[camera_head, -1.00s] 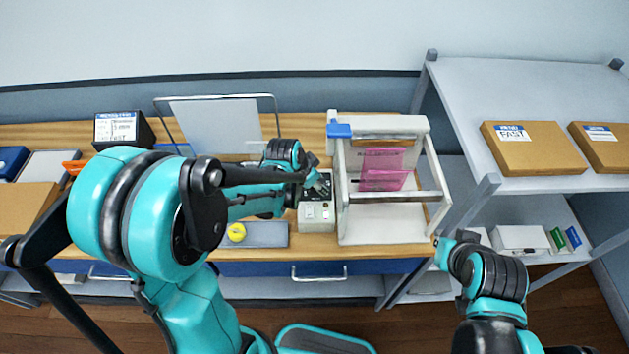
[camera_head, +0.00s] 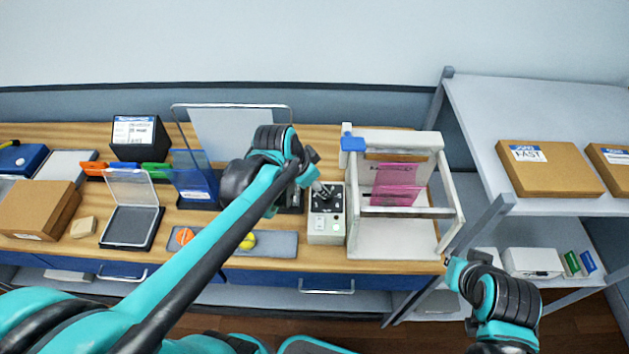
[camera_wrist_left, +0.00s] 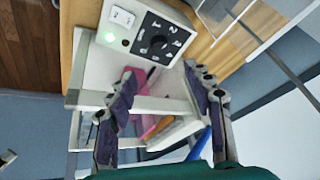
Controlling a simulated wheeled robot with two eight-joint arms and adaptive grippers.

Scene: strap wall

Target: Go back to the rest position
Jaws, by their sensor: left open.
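My left arm crosses the head view from the lower left. Its gripper (camera_head: 316,182) is near the grey control box (camera_head: 326,228), to the left of the white frame. In the left wrist view my left gripper (camera_wrist_left: 160,98) shows two fingers spread apart with nothing between them. Beyond them are the control box's black numbered dial (camera_wrist_left: 158,38), a lit green light and a white switch. My right arm (camera_head: 495,300) is at the lower right, in front of the shelf. Its fingers are too small and partly hidden to judge.
A white frame (camera_head: 392,252) with pink pieces (camera_head: 396,185) stands right of the control box. A grey shelf (camera_head: 520,100) with cartons stands at right.

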